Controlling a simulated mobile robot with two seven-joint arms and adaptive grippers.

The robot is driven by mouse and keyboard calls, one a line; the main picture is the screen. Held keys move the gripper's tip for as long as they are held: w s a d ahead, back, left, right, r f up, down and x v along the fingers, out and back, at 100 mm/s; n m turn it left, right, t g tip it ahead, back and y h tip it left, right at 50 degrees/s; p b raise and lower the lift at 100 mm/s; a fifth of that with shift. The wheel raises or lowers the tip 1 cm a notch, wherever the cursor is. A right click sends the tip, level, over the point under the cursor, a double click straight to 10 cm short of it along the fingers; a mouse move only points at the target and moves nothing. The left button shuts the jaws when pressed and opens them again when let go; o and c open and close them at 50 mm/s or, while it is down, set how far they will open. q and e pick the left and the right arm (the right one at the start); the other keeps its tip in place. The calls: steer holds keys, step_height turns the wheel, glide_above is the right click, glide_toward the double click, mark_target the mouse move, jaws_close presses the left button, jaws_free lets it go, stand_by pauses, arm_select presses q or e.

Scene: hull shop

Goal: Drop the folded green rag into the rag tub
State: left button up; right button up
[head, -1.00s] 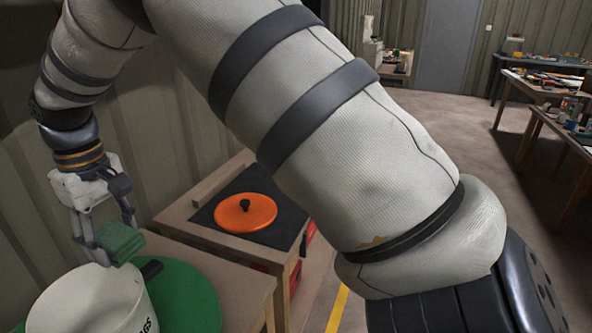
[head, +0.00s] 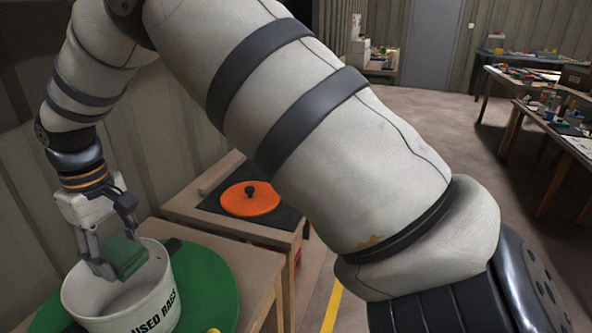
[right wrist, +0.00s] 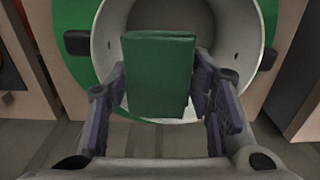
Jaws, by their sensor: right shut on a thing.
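The folded green rag (head: 124,256) is gripped by my right gripper (head: 118,262), over the open mouth of the white rag tub (head: 152,308). The tub has dark lettering reading "USED RAGS" on its side. In the right wrist view the green rag (right wrist: 158,75) sits upright between the two fingers, with the tub's interior (right wrist: 222,30) behind it. The rag's lower part looks about level with the tub's rim in the head view; its exact height is unclear. My left gripper is not in view.
The tub stands on a round green mat (head: 212,290) on a wooden table (head: 255,290). Behind it is a lower wooden stand with an orange disc (head: 250,202) on a dark pad. Workbenches with clutter (head: 545,105) stand at the far right. A corrugated wall is at left.

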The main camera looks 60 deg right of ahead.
steer(key=shift+f, duration=0.4)
steer(key=o, duration=1.2)
step_height(320, 180, up, 12)
